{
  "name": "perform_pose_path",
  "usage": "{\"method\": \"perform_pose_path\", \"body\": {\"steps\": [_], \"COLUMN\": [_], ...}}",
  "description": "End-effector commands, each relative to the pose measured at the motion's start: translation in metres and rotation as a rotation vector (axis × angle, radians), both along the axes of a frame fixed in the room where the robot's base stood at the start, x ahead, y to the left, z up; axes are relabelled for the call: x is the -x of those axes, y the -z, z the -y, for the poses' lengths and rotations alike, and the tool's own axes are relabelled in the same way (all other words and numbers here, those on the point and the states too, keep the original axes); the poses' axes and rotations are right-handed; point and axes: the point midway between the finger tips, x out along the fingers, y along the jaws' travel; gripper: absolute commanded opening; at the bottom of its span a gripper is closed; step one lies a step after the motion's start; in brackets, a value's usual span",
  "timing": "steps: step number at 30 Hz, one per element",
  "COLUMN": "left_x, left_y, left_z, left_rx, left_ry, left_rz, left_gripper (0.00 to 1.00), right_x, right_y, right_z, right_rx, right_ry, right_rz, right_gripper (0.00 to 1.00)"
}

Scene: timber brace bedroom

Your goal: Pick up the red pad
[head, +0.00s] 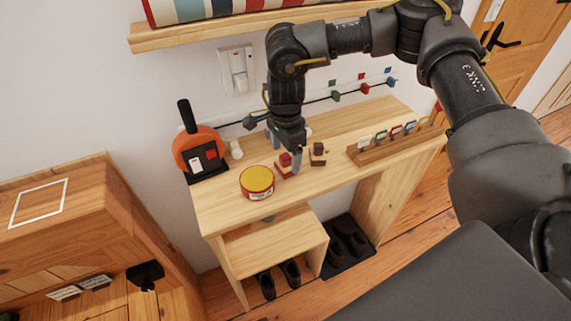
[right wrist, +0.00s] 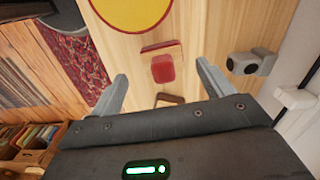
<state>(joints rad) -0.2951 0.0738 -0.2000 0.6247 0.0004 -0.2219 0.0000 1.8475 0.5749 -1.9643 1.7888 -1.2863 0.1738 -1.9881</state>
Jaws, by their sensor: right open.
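The red pad (head: 285,159) is a small block with a red top on the wooden shelf table (head: 232,204). In the right wrist view the red pad (right wrist: 163,68) lies between the two fingertips, on a thin wooden-edged red base. My right gripper (head: 286,154) points down over it in the head view. The gripper (right wrist: 162,72) is open, with a gap on both sides of the pad, and holds nothing. Its fingers partly cover the pad in the head view. My left gripper is not in view.
A round yellow-topped tin (head: 257,182) stands left of the pad, and a dark brown block (head: 318,152) stands to its right. An orange-and-black item (head: 200,150) stands at the back left. A wooden rack with coloured tags (head: 388,144) is at the right.

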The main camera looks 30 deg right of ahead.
Motion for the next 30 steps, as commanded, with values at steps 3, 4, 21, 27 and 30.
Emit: {"method": "perform_pose_path", "body": {"steps": [3, 4, 21, 27, 30], "left_x": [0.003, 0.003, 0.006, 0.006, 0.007], "left_y": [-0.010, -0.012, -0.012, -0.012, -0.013], "left_z": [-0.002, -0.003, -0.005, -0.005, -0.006], "left_rx": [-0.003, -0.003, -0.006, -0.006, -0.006], "left_ry": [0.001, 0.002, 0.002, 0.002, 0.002], "left_rz": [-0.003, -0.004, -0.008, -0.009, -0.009], "left_gripper": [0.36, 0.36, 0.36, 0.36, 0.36], "right_x": [-0.002, -0.003, -0.003, -0.003, -0.003], "right_y": [0.017, 0.021, 0.042, 0.042, 0.042], "right_z": [0.002, 0.002, 0.001, 0.001, 0.001], "right_rx": [0.002, 0.002, 0.001, 0.001, 0.001], "right_ry": [0.002, 0.002, 0.000, 0.001, 0.001], "right_rz": [-0.005, -0.005, -0.001, -0.001, -0.001], "right_gripper": [0.80, 0.80, 0.62, 0.35, 0.29]}}
